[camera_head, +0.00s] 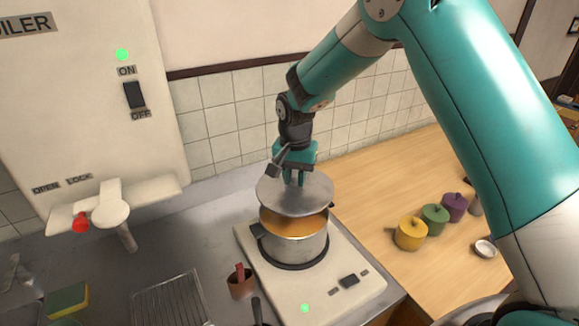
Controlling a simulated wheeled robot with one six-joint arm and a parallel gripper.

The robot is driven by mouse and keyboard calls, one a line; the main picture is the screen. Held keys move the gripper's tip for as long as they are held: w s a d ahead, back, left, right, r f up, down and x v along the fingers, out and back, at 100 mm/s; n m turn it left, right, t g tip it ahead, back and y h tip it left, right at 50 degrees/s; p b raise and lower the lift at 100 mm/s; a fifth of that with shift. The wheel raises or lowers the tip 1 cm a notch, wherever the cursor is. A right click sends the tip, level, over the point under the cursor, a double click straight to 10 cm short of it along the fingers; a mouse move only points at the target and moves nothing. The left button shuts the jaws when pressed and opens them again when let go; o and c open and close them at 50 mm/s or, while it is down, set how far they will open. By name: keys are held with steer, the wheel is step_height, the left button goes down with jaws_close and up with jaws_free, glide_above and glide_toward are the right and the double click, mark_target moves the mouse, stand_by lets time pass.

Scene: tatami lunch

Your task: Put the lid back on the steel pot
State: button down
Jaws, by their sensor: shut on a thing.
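The steel pot (293,247) stands on the burner of the white cooker, with orange contents showing in its open front part. The round grey lid (312,200) is above the pot, covering the view of its back part. It looks tilted and apart from the front rim; whether its far edge touches the pot cannot be told. My gripper (294,178) is above the lid, shut on it near its middle. The lid's knob is hidden by the fingers.
The white cooker (347,300) has a dark switch and a green light. A brown cup (241,286) and a wire rack (170,303) are left of the cooker. A boiler (70,110) hangs at left.

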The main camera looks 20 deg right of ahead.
steer(key=shift+a+f+b, duration=0.1)
steer(key=shift+f+b, duration=2.1)
steer(key=shift+f, duration=0.95)
steer(key=shift+f, duration=0.15)
steer(key=shift+c, duration=1.9)
jaws_free()
steer(key=shift+s, duration=0.1)
steer(key=shift+r+p, duration=2.7)
steer(key=shift+r, duration=0.8)
